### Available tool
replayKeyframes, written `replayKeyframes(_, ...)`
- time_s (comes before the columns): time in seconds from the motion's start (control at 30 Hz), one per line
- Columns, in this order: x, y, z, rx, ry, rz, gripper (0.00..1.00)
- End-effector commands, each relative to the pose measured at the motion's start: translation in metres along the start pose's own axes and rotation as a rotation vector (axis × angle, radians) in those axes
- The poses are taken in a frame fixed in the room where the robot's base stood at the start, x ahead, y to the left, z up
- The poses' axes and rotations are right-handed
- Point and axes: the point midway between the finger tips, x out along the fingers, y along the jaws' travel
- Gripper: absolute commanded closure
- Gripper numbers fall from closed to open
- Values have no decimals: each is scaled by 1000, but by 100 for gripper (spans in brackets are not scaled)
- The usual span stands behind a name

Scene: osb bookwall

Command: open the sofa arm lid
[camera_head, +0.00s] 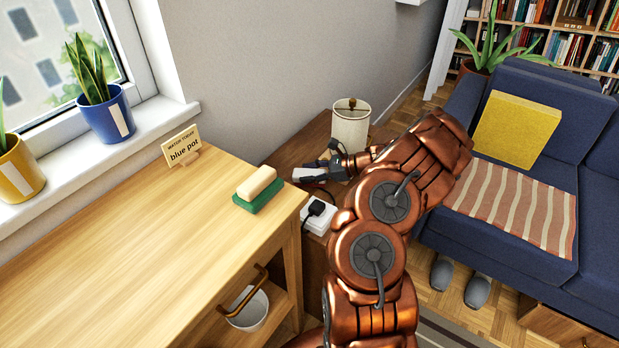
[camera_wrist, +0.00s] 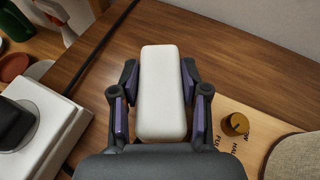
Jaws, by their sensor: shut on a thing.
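The blue sofa (camera_head: 440,232) stands at the right in the head view. Its left arm (camera_head: 462,102) is partly hidden behind my copper arm, and I cannot make out a lid on it. My gripper (camera_head: 316,170) is over the small brown side table, away from the sofa. In the wrist view my gripper (camera_wrist: 160,100) is shut on a smooth white rounded block (camera_wrist: 162,75), with a finger on each side. The white block also shows in the head view (camera_head: 305,174), small and partly hidden.
The side table (camera_wrist: 225,60) holds a lamp (camera_head: 350,127), a dial board with a brass knob (camera_wrist: 235,123) and a white box with a black plug (camera_head: 318,215). A wooden counter (camera_head: 130,240) stands at the left, with a sponge on a green dish (camera_head: 257,192). Slippers (camera_head: 477,291) lie by the sofa.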

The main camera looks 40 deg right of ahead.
Motion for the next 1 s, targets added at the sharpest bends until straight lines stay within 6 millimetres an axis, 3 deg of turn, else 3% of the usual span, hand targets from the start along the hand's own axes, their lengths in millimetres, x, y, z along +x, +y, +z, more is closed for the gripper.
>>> replayKeyframes(0.13, 0, 0, 0, 0, 0, 0, 96)
replayKeyframes(0.37, -1, 0, 3, -1, 0, 0, 96)
replayKeyframes(0.67, -14, -4, 36, -4, -2, -1, 96)
replayKeyframes(1.0, -81, 32, 17, 2, -2, -4, 96)
